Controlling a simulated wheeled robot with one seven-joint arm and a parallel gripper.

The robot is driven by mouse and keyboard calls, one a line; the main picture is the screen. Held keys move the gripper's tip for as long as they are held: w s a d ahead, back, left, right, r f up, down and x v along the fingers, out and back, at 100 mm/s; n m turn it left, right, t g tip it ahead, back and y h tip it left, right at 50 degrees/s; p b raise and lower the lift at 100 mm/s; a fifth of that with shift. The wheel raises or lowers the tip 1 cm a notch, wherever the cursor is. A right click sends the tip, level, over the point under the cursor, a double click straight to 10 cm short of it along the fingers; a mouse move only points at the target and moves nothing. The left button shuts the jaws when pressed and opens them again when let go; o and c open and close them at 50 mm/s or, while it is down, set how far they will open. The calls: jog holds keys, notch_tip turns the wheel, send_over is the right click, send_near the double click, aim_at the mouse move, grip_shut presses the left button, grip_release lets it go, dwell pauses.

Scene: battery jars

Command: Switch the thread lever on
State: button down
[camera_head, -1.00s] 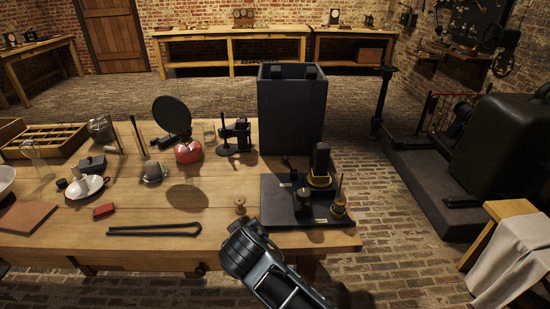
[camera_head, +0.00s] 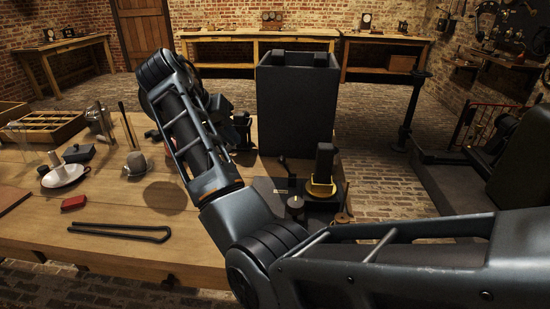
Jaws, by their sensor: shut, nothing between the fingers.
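A black base board (camera_head: 268,186) lies at the right end of the wooden table. A small dark lever (camera_head: 286,168) stands on it, tilted, with its top to the left; I cannot tell for sure that it is the thread lever, or whether it is on. Beside it on the board are a dark upright block in a yellow ring (camera_head: 321,187) and a round brass-topped piece (camera_head: 295,203). My arm crosses in front, bent up and to the left of the board. My gripper's fingers do not show clearly; they seem hidden behind my arm.
A tall black box (camera_head: 298,105) stands behind the board. A small black device (camera_head: 243,128) is left of the box. A dark U-shaped rod (camera_head: 120,232) and a red block (camera_head: 74,203) lie on the left part of the table.

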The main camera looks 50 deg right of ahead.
jog(key=shift+d, duration=0.1)
send_near(286, 168)
jog(key=w+d+f, duration=0.1)
jog(key=w+f, duration=0.2)
jog(key=shift+s+d+f+p, duration=0.3)
jog(key=shift+d+p, duration=0.1)
jog(key=shift+d, duration=0.1)
jog(key=shift+d, duration=0.15)
